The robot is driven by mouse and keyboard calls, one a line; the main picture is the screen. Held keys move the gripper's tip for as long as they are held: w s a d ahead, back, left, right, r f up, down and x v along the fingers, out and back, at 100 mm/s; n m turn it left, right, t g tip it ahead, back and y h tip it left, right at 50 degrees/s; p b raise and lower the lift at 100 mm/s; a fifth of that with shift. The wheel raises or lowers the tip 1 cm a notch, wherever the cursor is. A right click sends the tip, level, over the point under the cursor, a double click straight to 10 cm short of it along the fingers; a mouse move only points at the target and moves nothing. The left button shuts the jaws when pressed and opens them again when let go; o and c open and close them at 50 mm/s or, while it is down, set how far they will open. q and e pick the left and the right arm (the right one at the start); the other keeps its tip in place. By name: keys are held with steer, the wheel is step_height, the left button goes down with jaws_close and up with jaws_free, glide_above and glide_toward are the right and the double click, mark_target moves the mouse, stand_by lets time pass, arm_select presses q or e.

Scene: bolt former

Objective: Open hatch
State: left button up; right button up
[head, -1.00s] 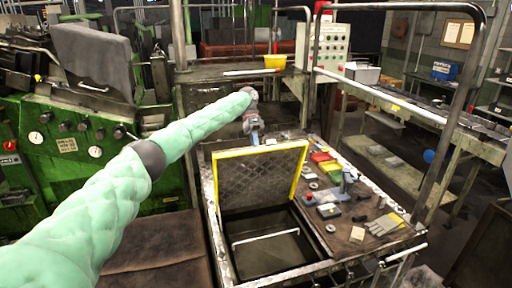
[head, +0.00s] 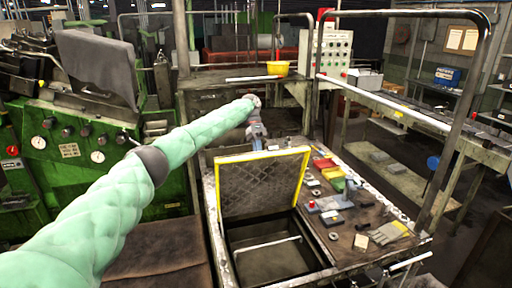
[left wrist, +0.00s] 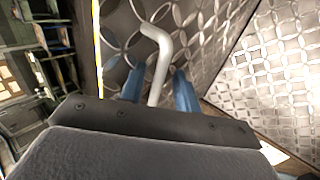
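The hatch (head: 258,186) is a patterned metal plate with a yellow rim. In the head view it stands raised, nearly upright, at the back of a dark square opening (head: 275,258) in the bench top. My left gripper (head: 257,138) is behind the hatch's top edge, its fingertips partly hidden there. In the left wrist view, a bent pale handle (left wrist: 160,58) stands in front of the patterned plate, between the two blue fingers of my left gripper (left wrist: 158,88). The fingers are apart, with a visible gap on each side of the handle. My right gripper is not in view.
Right of the opening, the bench (head: 340,238) holds coloured bins (head: 328,168), small tools and gloves (head: 391,233). A green machine (head: 75,145) stands at left. Metal rails (head: 455,125) rise at right.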

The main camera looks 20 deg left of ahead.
arm_select(q)
steer(key=v, duration=0.7)
steer(key=shift+w+a+b, duration=0.15)
steer(key=shift+w+b, duration=0.05)
steer(key=shift+b, duration=0.15)
steer(key=shift+r, duration=0.1)
